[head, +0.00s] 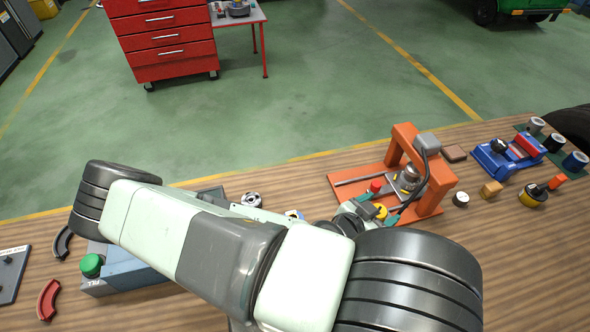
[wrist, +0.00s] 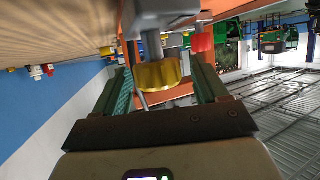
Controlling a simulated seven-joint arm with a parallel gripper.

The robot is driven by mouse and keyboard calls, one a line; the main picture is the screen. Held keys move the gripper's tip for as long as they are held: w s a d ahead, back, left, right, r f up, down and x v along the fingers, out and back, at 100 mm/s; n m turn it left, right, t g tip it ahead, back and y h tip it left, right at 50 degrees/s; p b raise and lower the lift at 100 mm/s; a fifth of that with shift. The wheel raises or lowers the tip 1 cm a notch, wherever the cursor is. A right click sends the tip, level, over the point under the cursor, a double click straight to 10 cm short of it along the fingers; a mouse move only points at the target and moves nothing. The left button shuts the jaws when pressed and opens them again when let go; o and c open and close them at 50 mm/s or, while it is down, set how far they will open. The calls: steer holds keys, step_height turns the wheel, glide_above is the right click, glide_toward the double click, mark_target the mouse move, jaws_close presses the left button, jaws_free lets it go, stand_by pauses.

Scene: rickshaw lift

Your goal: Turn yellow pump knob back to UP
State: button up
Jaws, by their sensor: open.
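The yellow pump knob (wrist: 160,75) sits between the two fingers of my open gripper (wrist: 160,92) in the wrist view, below a grey metal block. The fingers stand apart on either side of it, with visible gaps. In the head view the yellow knob (head: 380,211) shows at the front of the orange press (head: 436,187), close to a red knob (head: 375,186). My gripper (head: 358,217) is partly hidden there by my own arm. I cannot read the UP mark or the knob's pointing direction.
A blue vise (head: 493,160), several tape-like rolls (head: 553,142), a wooden block (head: 491,189) and a yellow-black item (head: 533,196) lie right of the press. A blue-grey box with a green button (head: 92,265) and red curved piece (head: 48,299) lie left.

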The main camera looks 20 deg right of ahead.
steer(key=shift+w+m+g, duration=0.1)
steer(key=shift+m+g, duration=0.2)
steer(key=shift+g, duration=0.1)
steer(key=m+g, duration=0.2)
steer(key=g, duration=0.1)
steer(key=shift+m+h, duration=0.4)
steer(key=m+g, duration=0.4)
steer(key=g, duration=0.1)
steer(key=a+r+n+g+y, duration=0.1)
steer(key=a+r+n+y, duration=0.2)
steer(key=a, duration=0.6)
steer(key=a+r+n+g+y, duration=0.1)
steer(key=a+r+y, duration=0.25)
steer(key=a, duration=0.55)
steer(key=w+a+r+n+t+y, duration=0.1)
steer(key=a+r+n+y, duration=0.1)
steer(key=r, duration=0.4)
steer(key=w+a+r+n+t+y, duration=0.1)
steer(key=a+r+n+t+y, duration=0.1)
steer(key=r+n+y, duration=0.3)
steer(key=shift+a+r+n, duration=0.3)
steer(key=shift+r+n, duration=0.2)
steer(key=shift+r, duration=0.8)
